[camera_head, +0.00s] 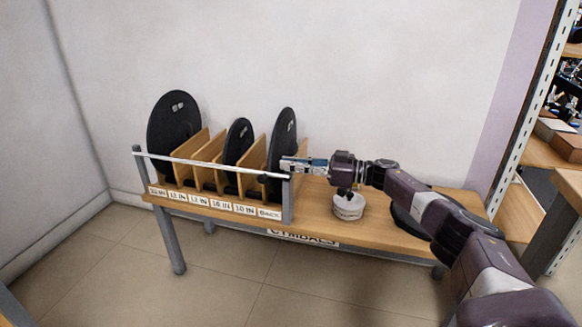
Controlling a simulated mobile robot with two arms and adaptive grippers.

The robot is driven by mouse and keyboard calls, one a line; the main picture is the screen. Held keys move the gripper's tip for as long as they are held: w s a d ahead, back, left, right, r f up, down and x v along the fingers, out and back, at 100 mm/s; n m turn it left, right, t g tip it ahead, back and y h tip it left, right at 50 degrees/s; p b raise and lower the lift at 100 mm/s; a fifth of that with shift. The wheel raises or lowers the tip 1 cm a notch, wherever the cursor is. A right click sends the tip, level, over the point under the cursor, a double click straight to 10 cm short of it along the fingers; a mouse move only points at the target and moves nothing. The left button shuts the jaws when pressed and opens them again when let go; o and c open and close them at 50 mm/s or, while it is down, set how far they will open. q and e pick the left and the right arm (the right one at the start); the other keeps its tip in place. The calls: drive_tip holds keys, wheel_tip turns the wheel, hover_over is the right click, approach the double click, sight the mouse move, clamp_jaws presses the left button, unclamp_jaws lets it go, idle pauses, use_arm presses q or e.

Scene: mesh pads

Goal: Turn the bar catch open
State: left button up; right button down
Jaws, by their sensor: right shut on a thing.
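A pale bar (210,164) runs level across the front of a wooden rack, from a grey post at the left to a grey post (288,205) at the right. The bar catch is at the right post, largely hidden by my right gripper (289,164). The gripper reaches in from the right and is shut at the catch, close to the bar's right end. My left gripper is not in view.
Behind the bar, black round pads (174,132) stand between wooden dividers (190,146), above labels on the front edge. A pale round tub (348,207) stands on the bench (312,215) under my right wrist. A black disc lies beneath my forearm. Shelving (538,100) stands at the right.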

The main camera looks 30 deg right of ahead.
drive_tip(key=shift+a+f, duration=0.15)
drive_tip(key=shift+f, duration=0.05)
idle(0.3)
drive_tip(key=c, duration=2)
unclamp_jaws()
drive_tip(key=shift+c, duration=0.2)
drive_tip(key=shift+r, duration=0.1)
drive_tip(key=v, duration=1.2)
